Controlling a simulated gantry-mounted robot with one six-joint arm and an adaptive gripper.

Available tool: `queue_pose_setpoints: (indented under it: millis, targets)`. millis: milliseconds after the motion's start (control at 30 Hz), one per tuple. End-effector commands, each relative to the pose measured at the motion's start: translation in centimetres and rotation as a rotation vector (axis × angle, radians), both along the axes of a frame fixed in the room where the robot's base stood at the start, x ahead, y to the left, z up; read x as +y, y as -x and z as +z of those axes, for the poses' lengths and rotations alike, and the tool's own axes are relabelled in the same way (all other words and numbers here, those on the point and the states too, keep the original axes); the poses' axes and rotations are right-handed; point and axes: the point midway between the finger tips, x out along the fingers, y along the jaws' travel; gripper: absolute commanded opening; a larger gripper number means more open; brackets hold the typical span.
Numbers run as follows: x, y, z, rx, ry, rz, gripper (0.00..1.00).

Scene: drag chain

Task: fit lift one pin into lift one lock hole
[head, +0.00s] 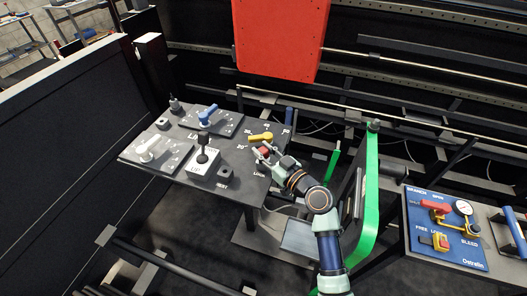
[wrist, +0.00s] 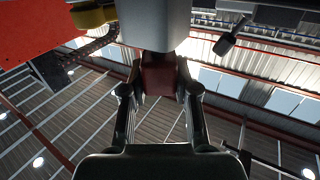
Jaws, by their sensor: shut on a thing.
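My gripper (head: 262,152) is at the right part of the dark control panel (head: 190,182), just below a yellow lever (head: 261,137). Its fingers are shut on a red block (head: 264,151). In the wrist view my gripper (wrist: 160,85) holds the red block (wrist: 158,75) between both fingertips, with a pale grey block (wrist: 155,22) directly beyond it. A black-knobbed part stands on a white box (head: 203,168) left of my gripper. I cannot tell which part is the lift one pin. The lock hole cannot be made out.
The panel also carries a blue lever (head: 208,116) and a white lever (head: 148,149). A red panel (head: 281,38) hangs behind. A green curved frame (head: 371,190) stands right of my arm. A blue board (head: 445,228) with a gauge is at the far right.

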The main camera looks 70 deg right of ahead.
Motion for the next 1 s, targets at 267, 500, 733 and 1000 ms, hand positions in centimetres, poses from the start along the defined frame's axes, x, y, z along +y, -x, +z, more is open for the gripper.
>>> queue_pose_setpoints:
  millis: [267,500,733,1000]
  targets:
    - [0.0,0.0,-0.7,-0.001,0.0,0.0,0.0]
    - [0.0,0.0,-1.2,0.0,0.001,0.0,0.0]
    - [0.0,0.0,-1.2,0.0,0.001,0.0,0.53]
    - [0.0,0.0,-1.2,0.0,0.0,0.0,0.59]
